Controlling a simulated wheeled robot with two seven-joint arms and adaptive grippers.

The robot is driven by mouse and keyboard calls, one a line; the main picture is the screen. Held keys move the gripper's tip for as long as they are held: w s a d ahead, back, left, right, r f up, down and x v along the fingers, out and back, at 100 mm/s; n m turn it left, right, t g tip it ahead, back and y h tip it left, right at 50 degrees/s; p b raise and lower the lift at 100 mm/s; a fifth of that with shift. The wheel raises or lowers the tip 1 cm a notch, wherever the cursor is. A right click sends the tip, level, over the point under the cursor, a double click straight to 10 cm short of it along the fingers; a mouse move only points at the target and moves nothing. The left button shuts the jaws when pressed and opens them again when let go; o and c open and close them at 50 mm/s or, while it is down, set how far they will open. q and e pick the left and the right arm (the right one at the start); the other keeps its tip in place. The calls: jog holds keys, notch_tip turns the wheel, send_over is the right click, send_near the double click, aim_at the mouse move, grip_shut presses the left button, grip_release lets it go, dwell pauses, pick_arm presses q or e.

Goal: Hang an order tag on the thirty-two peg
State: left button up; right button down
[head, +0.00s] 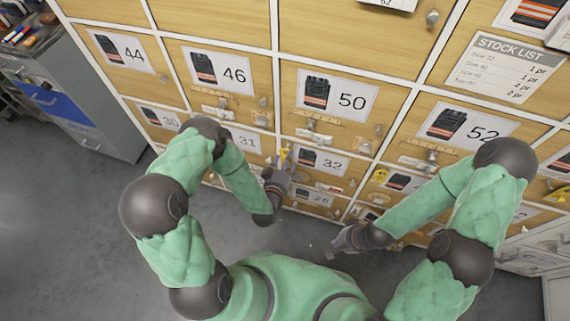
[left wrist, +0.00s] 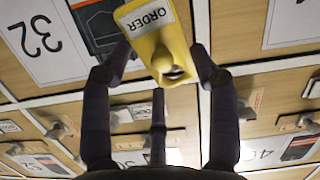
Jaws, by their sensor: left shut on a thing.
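A yellow order tag (left wrist: 158,42) with a white ORDER label and a dark hole is held between the fingers of my left gripper (left wrist: 160,75). In the head view the left gripper (head: 282,168) is in front of the cabinet, just left of the thirty-two label (head: 320,161), with a bit of yellow at its tip. The thirty-two label also shows upside down in the left wrist view (left wrist: 42,42). The thirty-two peg cannot be made out clearly beside the gripper. My right gripper (head: 338,245) is low in front of the cabinet, away from the tag; its opening is unclear.
The wooden cabinet has numbered compartments with pegs and knobs, including the fifty label (head: 337,94) above. Other yellow tags (head: 556,194) hang at the right. A stock list (head: 494,67) is at upper right. A grey cart (head: 85,110) stands left. Grey floor (head: 60,240) is open at left.

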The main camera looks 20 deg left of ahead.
pick_arm(q)
jog(key=shift+w, duration=0.75)
jog(key=shift+w+f+b, duration=0.4)
jog(key=shift+w+b, duration=0.15)
jog(key=shift+b, duration=0.1)
jog(key=o, duration=0.9)
jog(key=v, duration=1.2)
jog(key=shift+d+f, duration=0.1)
